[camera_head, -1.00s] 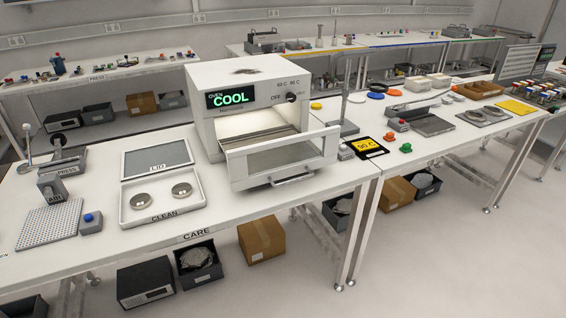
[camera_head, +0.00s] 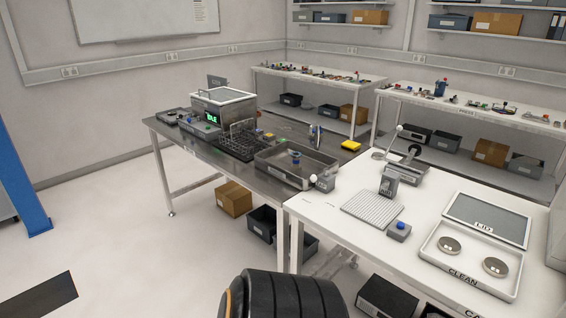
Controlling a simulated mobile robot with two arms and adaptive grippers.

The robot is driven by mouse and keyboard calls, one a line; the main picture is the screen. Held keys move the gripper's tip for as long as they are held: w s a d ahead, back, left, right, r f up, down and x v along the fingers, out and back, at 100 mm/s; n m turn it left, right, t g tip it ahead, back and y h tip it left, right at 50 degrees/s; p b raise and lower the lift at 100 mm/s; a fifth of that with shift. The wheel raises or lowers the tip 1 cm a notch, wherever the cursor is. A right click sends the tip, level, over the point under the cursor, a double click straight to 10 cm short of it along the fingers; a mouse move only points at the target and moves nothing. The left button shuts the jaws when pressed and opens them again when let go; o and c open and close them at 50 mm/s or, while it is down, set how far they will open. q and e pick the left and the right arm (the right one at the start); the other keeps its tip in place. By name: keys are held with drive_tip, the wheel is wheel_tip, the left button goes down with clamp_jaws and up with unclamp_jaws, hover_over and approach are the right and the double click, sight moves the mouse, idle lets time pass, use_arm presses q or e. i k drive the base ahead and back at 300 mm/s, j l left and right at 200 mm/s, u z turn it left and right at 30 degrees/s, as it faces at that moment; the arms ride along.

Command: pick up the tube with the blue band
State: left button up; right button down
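I cannot pick out the tube with the blue band for certain. A small upright item with blue on it (camera_head: 315,136) stands at the back of the dark-topped bench (camera_head: 207,155), too small to make out. Another small piece with a blue ring (camera_head: 296,156) sits in the metal basin (camera_head: 270,170) on the same bench. Neither of my grippers shows in the view.
A box-shaped machine with a green display (camera_head: 212,118) and a black wire rack (camera_head: 240,141) stand on the dark bench. The white bench holds a perforated plate (camera_head: 372,209) and a CLEAN tray (camera_head: 470,262). Open floor lies left.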

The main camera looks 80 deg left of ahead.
sight(295, 165)
drive_tip(key=u, duration=2.65)
drive_tip(key=i+j+z, duration=0.1)
drive_tip(key=i+j, duration=0.1)
drive_tip(key=i, duration=0.1)
